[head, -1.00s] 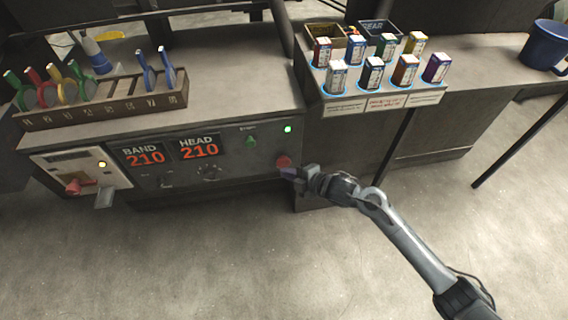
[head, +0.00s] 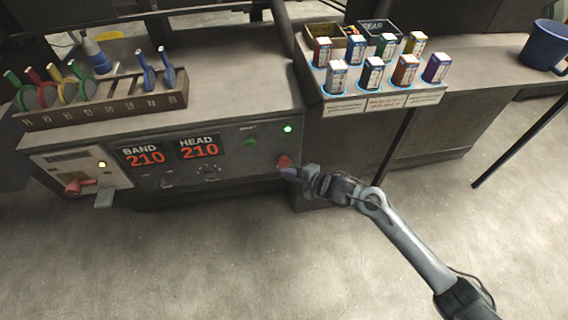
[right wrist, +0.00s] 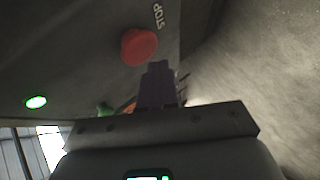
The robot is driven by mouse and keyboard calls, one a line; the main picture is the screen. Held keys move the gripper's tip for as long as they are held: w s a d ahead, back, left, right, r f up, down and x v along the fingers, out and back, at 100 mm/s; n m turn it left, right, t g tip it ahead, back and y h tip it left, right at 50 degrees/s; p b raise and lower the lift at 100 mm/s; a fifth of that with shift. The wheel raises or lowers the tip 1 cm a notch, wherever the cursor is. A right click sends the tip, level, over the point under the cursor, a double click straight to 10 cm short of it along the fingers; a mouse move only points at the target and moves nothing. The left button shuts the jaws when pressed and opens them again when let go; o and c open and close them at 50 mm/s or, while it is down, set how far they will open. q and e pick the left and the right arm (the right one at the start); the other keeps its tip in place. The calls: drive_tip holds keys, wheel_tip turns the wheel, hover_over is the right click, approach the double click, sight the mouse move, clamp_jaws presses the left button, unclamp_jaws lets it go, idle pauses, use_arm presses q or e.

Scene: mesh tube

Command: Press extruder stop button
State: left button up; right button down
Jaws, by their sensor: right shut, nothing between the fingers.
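The red stop button (head: 283,161) sits at the right end of the extruder's front panel. It also shows in the right wrist view (right wrist: 139,46), beside the white word STOP. My right gripper (head: 287,173) is shut and empty, with its fingertips just below and right of the button in the head view. In the right wrist view the closed fingers (right wrist: 158,72) point toward the button's lower right edge. I cannot tell whether they touch it. The green button (head: 250,142) and a lit green lamp (head: 288,128) are on the same panel. My left gripper is not in view.
The panel has red BAND and HEAD displays (head: 198,147) reading 210. A red-handled switch (head: 80,186) is at its left end. A rack of colored tools (head: 110,98) stands on top. Several small boxes (head: 372,72) stand on the right bench. The floor in front is clear.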

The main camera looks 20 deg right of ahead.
idle(0.5)
drive_tip(key=shift+w, duration=0.1)
drive_tip(key=shift+w+d, duration=0.1)
drive_tip(key=shift+w, duration=0.25)
idle(0.3)
